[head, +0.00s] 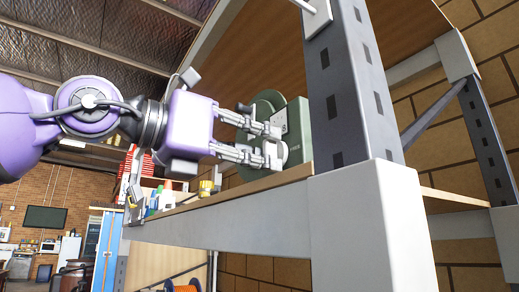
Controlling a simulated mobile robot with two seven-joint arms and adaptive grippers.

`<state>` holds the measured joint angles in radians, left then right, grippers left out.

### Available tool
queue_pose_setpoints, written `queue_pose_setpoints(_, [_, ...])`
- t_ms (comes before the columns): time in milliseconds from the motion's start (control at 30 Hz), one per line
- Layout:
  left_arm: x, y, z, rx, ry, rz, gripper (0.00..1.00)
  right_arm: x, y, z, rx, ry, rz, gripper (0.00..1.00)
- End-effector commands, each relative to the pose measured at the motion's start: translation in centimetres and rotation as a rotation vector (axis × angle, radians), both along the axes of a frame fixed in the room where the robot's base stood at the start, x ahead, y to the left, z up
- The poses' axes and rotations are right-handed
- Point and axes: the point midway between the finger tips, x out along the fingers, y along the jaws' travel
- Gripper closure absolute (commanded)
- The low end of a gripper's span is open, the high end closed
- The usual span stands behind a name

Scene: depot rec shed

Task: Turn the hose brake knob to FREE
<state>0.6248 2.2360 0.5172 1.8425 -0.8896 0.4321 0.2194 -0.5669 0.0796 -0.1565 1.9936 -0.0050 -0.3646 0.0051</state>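A green hose reel unit (297,128) with a round drum (268,103) stands on the wooden shelf, partly behind the grey upright. My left gripper (277,143) reaches in from the left, level with the reel's front. Its two fingers are spread apart, one above the other, with the tips in front of the green housing. A small greyish round part shows between the tips and may be the brake knob. The fingers partly hide it, and I cannot tell whether they touch it. No FREE marking can be read. My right gripper is not in view.
A dark slotted upright (350,90) and pale shelf beam (250,228) stand close in front. A yellow-banded can (206,187) and several bottles sit farther left on the shelf. A brick wall (450,135) is behind.

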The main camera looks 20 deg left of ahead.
Motion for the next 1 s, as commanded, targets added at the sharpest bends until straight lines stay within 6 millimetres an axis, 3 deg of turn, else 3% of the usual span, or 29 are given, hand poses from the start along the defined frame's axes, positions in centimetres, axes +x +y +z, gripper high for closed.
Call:
queue_pose_setpoints(100, [0.0,0.0,0.0,0.000,0.000,0.000,1.00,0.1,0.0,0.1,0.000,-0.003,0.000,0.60])
queue_pose_setpoints(533, [0.0,0.0,0.0,-0.043,0.032,0.000,1.00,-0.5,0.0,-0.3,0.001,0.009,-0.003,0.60])
queue_pose_setpoints(1000, [0.1,0.1,-0.1,-0.333,0.260,0.001,1.00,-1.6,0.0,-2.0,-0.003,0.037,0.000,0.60])
